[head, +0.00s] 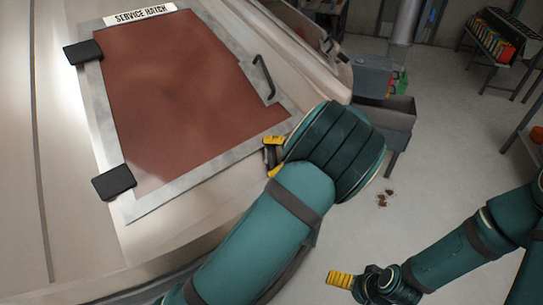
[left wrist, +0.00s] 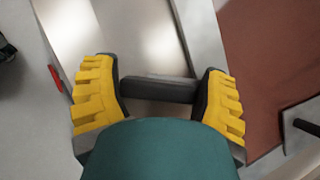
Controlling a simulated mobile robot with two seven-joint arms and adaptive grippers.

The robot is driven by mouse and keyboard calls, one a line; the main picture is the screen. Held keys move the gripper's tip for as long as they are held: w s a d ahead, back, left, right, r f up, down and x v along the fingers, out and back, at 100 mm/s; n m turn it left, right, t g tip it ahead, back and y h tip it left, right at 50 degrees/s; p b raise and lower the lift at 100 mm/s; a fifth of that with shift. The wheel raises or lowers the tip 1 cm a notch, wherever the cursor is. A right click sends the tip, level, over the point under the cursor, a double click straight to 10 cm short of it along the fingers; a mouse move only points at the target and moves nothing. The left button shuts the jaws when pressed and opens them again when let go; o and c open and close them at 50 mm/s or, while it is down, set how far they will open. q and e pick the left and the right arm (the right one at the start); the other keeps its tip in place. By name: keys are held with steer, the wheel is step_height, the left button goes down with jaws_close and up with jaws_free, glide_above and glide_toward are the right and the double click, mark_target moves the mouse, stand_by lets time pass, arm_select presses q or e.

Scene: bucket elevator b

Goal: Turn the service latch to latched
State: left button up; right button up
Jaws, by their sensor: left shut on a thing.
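The service hatch (head: 185,100) is a red-brown panel in a grey frame, lying flat against the pale casing. It carries a dark bar handle (head: 264,79) near its right edge. My left gripper (head: 273,155) is beside the lower right of the hatch, mostly hidden by my own arm in the head view. In the left wrist view its yellow fingers (left wrist: 160,92) are shut on a dark bar, the service latch (left wrist: 158,91), gripped at its two ends. The latch is hidden in the head view. My right gripper (head: 340,279) hangs over the floor, away from the hatch, its finger opening unclear.
Black hinges (head: 114,181) sit on the hatch's left side. A small red mark (left wrist: 55,78) shows left of the fingers in the wrist view. A grey bin (head: 385,110) stands beyond my left arm. The floor (head: 440,150) at right is mostly clear, with some brown spillage (head: 384,198).

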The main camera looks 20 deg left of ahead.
arm_select(q)
steer(key=n, duration=0.1)
steer(key=n+g+h, duration=0.1)
steer(key=n, duration=0.1)
steer(key=n+g+h, duration=0.1)
steer(key=n, duration=0.1)
steer(key=shift+s+f, duration=0.35)
steer(key=shift+f, duration=0.05)
steer(key=shift+n+h, duration=0.3)
steer(key=o, duration=1)
steer(key=shift+o, duration=0.3)
steer(key=shift+w+a, duration=0.1)
steer(key=shift+r, duration=0.1)
steer(key=v, duration=1.2)
